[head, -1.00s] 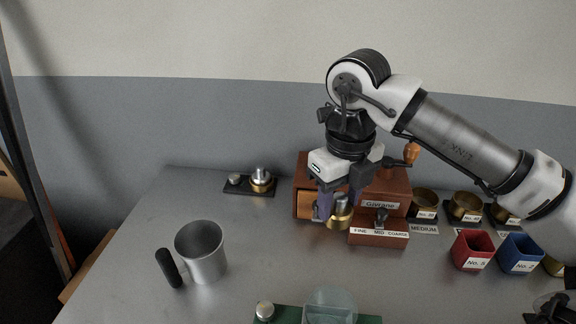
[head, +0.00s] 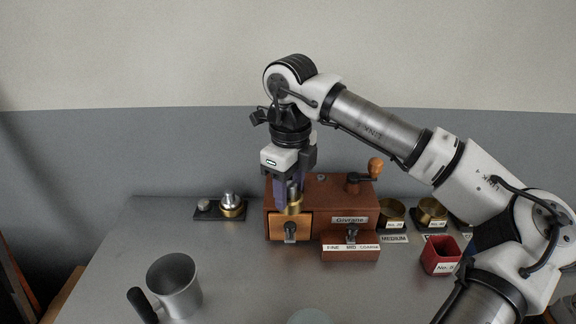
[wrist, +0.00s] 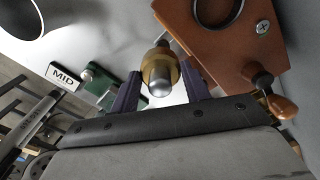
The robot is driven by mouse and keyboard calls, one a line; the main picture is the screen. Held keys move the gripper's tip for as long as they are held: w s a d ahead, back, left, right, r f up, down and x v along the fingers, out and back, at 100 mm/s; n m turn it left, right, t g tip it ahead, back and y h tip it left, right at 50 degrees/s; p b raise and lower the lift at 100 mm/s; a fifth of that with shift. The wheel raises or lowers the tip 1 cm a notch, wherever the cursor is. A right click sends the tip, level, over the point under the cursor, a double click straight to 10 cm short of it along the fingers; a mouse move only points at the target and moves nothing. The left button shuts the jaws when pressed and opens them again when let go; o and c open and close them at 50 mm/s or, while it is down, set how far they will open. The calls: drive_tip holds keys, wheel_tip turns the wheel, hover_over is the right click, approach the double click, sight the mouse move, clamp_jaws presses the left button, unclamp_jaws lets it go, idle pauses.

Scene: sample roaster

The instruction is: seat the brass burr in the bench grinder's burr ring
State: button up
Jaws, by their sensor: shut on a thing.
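My gripper (head: 290,200) is shut on the brass burr (head: 293,207), a brass collar with a steel knob. In the wrist view the burr (wrist: 158,68) sits between both dark purple fingers, steel end toward the camera. The bench grinder (head: 335,200) is a reddish-brown box with an orange-brown drawer front (head: 290,227) and a crank on top. In the head view the burr overlaps the grinder's left end, just above the drawer. The grinder's edge (wrist: 245,55) is to the right of the burr in the wrist view.
A black stand (head: 208,216) with a steel-and-brass piece is left of the grinder. A metal mug (head: 175,287) stands at front left. Brass cups (head: 432,212) and a red cup (head: 440,256) are at right. The bench between mug and grinder is clear.

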drive_tip(key=w+p, duration=0.3)
drive_tip(key=w, duration=0.7)
drive_tip(key=shift+r, duration=0.1)
drive_tip(key=shift+w+f+p, duration=0.15)
drive_tip(key=shift+f+p, duration=0.6)
drive_tip(key=shift+f, duration=1.05)
drive_tip(key=shift+f, duration=0.15)
drive_tip(key=o, duration=1.2)
wheel_tip(320, 180, up, 12)
drive_tip(key=shift+r+b, duration=0.15)
drive_tip(key=shift+b, duration=0.85)
